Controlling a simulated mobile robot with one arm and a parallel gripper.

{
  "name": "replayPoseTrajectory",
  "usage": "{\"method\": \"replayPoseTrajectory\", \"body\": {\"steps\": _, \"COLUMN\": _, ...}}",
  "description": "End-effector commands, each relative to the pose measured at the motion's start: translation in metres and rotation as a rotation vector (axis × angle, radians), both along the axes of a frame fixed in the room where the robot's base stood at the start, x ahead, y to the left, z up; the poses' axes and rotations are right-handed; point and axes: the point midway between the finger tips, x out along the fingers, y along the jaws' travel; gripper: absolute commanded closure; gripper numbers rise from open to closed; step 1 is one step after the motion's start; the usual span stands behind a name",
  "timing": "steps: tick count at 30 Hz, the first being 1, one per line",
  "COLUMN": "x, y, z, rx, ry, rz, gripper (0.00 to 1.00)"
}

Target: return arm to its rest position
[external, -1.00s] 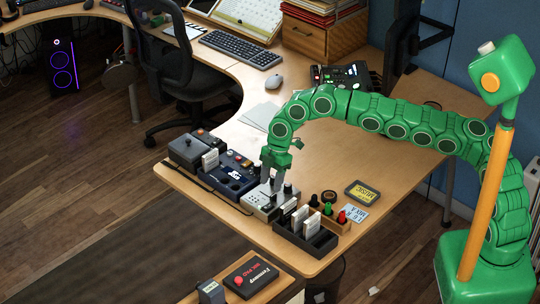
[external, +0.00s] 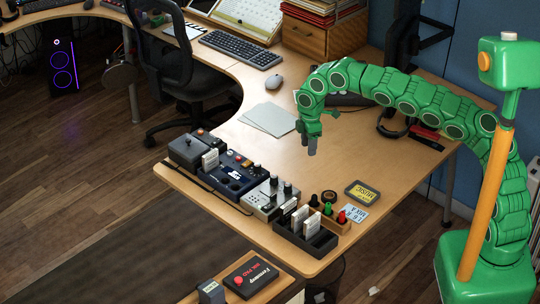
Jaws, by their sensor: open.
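My green segmented arm (external: 410,90) arches from its base at the right over the wooden desk. My gripper (external: 309,147) hangs fingers-down above a bare part of the desk, to the right of some pale sheets (external: 268,118). It is open and nothing shows between the fingers. It is apart from the silver box with black knobs (external: 262,198) at the desk's near edge.
Near the desk edge stand a dark blue device (external: 228,176), a black tray (external: 312,240) with white cards, and a wooden holder (external: 328,214) with coloured pegs. Headphones (external: 390,128) lie under my arm. The middle of the desk (external: 345,155) is clear.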

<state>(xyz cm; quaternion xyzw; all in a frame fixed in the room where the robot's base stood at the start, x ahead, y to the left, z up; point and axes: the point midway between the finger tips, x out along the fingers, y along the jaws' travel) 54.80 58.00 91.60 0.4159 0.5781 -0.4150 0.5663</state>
Motion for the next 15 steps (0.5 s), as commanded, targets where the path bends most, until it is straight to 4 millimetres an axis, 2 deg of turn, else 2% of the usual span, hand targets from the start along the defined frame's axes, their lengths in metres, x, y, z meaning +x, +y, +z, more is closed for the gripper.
{"method": "replayPoseTrajectory", "body": {"steps": 1, "x": 0.014, "y": -0.017, "z": 0.008, "rx": -0.017, "ry": -0.014, "rz": -0.052, "gripper": 0.51}}
{"method": "replayPoseTrajectory", "body": {"steps": 6, "x": 0.051, "y": -0.074, "z": 0.031, "rx": -0.066, "ry": -0.048, "rz": -0.227, "gripper": 0.51}}
{"method": "replayPoseTrajectory", "body": {"steps": 15, "x": 0.089, "y": -0.180, "z": 0.080, "rx": -0.128, "ry": -0.087, "rz": -0.533, "gripper": 0.51}}
